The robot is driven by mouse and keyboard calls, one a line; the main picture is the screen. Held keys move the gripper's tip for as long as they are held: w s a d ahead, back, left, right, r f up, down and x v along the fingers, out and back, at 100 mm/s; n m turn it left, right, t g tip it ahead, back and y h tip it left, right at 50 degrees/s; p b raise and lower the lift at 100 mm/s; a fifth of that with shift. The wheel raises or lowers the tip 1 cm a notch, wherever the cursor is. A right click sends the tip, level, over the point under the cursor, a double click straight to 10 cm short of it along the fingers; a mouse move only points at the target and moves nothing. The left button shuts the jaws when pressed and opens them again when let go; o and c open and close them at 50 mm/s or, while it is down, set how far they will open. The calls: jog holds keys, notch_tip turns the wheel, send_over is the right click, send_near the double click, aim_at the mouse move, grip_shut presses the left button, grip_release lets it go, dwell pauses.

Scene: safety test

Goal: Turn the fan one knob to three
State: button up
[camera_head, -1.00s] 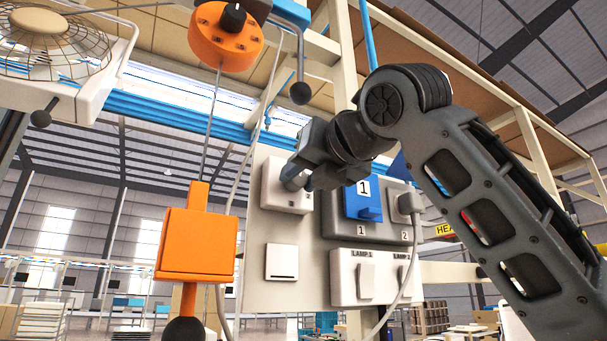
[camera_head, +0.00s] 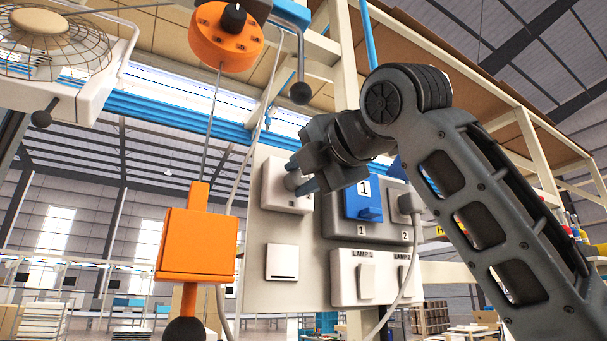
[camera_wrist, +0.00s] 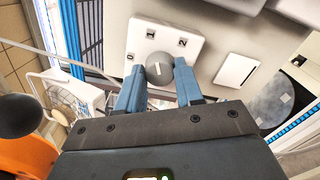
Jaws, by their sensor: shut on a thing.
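The fan knob is a round grey knob (camera_wrist: 159,68) with a white mark, on a white switch plate with printed numbers (camera_wrist: 165,40) in the wrist view. In the head view the white plate (camera_head: 288,200) is at the upper left of the grey panel, and the knob (camera_head: 292,182) shows partly beside my fingers. My gripper (camera_wrist: 160,82) has its two blue fingers on either side of the knob, shut on it. A fan (camera_head: 50,45) hangs at the upper left.
A blue block marked 1 (camera_head: 363,202) sits right of the knob on a grey socket box. Lamp switches (camera_head: 366,280) are below, with a hanging cable (camera_head: 404,285). An orange box (camera_head: 197,245) hangs at left, an orange disc (camera_head: 226,38) above it.

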jog(key=m, duration=0.5)
jog(key=shift+m, duration=0.3)
jog(key=m, duration=0.6)
jog(key=shift+f, duration=0.1)
jog(key=m, duration=0.5)
jog(key=shift+m, duration=0.4)
jog(key=m, duration=0.5)
jog(key=shift+f, duration=0.1)
jog(key=shift+m, duration=0.4)
jog(key=o, duration=1)
jog(key=shift+o, duration=0.2)
jog(key=shift+d, duration=0.1)
jog(key=b+v, duration=0.2)
jog(key=v, duration=0.5)
jog(key=shift+s+d+b, duration=0.2)
jog(key=shift+s+b, duration=0.1)
